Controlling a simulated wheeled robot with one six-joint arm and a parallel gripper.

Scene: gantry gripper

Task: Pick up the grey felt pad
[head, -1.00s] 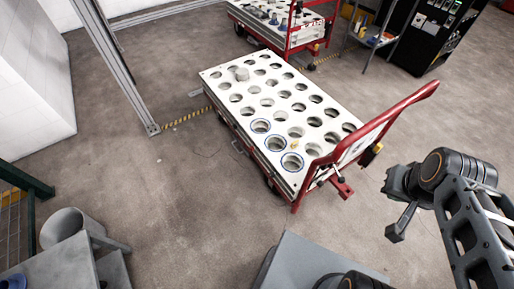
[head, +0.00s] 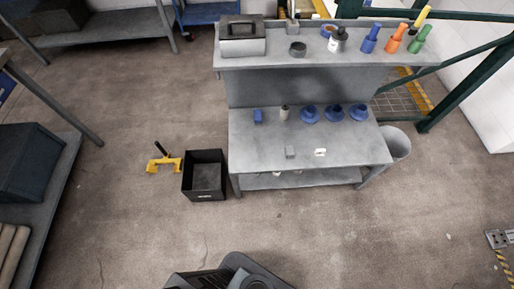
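A small grey block-like piece (head: 290,152) lies on the lower top of a grey workbench (head: 255,160), near its front edge. It may be the grey felt pad, but it is too small to tell. A small white piece (head: 320,152) lies just to its right. My gripper is not in view; only a dark part of my own body shows at the bottom edge.
Behind the piece stand a blue block (head: 258,116), a small bottle (head: 284,112) and several blue domed parts (head: 334,115). The upper shelf (head: 300,62) holds a toolbox (head: 243,36) and bottles. A black crate (head: 205,190) stands left. Floor in front is clear.

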